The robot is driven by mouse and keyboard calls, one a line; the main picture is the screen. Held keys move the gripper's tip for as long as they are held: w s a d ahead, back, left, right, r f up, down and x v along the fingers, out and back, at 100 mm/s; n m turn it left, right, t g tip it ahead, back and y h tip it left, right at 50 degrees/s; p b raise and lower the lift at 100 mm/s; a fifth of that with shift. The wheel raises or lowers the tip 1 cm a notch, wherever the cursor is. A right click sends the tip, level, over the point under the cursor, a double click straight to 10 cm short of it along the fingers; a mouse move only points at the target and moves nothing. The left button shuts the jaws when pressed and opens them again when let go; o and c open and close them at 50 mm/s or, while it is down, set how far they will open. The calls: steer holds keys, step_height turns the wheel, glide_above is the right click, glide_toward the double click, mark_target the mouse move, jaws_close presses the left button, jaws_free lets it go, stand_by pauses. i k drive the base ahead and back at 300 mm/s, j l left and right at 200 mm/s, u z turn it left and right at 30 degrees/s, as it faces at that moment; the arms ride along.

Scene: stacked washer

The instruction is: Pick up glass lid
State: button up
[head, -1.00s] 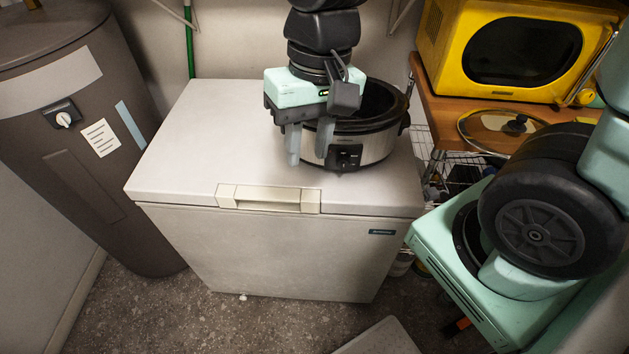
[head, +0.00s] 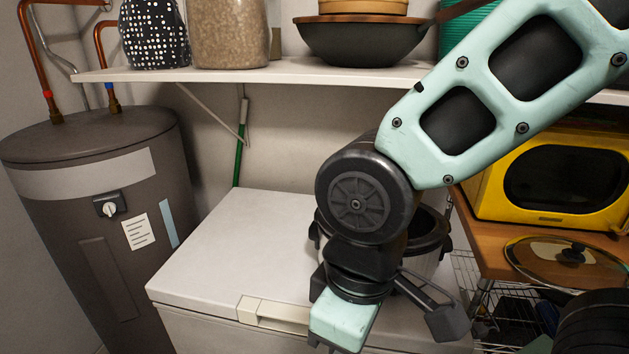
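The glass lid (head: 540,258) is a round clear disc with a metal rim and a dark knob. It lies on the wooden shelf at the right, in front of the yellow microwave. My gripper (head: 338,338) is at the bottom centre, above the front of the white chest, left of the lid and apart from it. Its fingers are hidden or below the picture edge, so I cannot see whether it is open or shut. The slow cooker (head: 428,240) stands on the chest, mostly hidden behind my arm.
The yellow microwave (head: 560,175) stands on the wooden shelf (head: 490,255) behind the lid. A wall shelf (head: 240,75) above carries jars and a dark bowl (head: 365,42). A grey tank (head: 100,210) stands at the left. The left of the chest top (head: 220,240) is clear.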

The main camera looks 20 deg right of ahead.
mark_target(567, 265)
steer(key=z, duration=1.7)
